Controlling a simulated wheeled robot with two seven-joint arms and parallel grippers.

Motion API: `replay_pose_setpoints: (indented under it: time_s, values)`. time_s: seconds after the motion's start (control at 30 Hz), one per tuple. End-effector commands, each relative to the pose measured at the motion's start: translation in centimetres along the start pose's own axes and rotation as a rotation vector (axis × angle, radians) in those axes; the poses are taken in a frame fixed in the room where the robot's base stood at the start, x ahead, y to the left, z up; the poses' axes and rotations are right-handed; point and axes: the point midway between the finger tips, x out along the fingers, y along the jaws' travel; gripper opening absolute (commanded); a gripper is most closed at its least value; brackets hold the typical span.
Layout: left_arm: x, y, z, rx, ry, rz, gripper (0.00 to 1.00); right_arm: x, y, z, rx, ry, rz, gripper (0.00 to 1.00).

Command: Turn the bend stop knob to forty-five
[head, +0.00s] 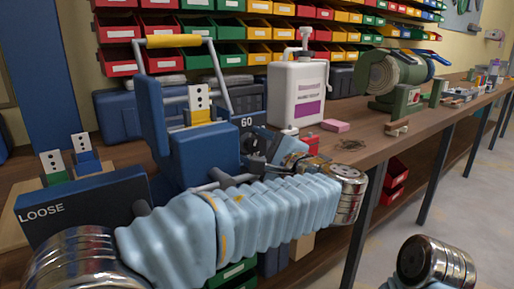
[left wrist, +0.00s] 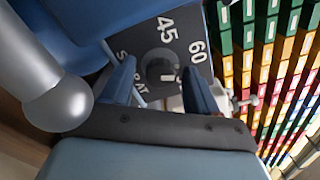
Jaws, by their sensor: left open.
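The bend stop knob (left wrist: 158,68) is a dark round knob on a dark grey dial plate (left wrist: 147,36) with white numbers, 45 and 60 among them. It has a small pale mark, but I cannot read its setting for certain. My left gripper (left wrist: 160,76) is open, its two blue fingers on either side of the knob; I cannot tell whether they touch it. In the head view the plate (head: 246,122) shows 60 on the blue bender (head: 202,155), and my left gripper (head: 268,148) is in front of it, hiding the knob. My right gripper is out of view.
A white jug (head: 298,95) stands on the bench (head: 360,145) just behind the left gripper. A sign reading LOOSE (head: 85,205) stands at the left. A green machine (head: 395,80) is farther right. Bins (head: 225,30) line the wall. The floor at right is clear.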

Motion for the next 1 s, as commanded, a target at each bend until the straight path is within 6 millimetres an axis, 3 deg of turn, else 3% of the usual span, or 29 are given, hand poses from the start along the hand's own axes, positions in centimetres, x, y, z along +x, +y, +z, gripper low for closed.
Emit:
replay_pose_setpoints:
  time_s: [0.13,0.5,0.77,1.0]
  values:
    - [0.0,0.0,0.0,0.000,0.000,0.000,0.56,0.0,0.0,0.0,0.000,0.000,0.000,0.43]
    - [0.0,0.0,0.0,0.000,0.000,0.001,0.03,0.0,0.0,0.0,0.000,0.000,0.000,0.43]
    - [-0.1,0.1,-0.1,-0.032,0.000,0.001,0.03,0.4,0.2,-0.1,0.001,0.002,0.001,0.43]
    - [-0.1,0.3,-0.2,-0.161,0.001,0.001,0.03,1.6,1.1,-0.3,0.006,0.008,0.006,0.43]
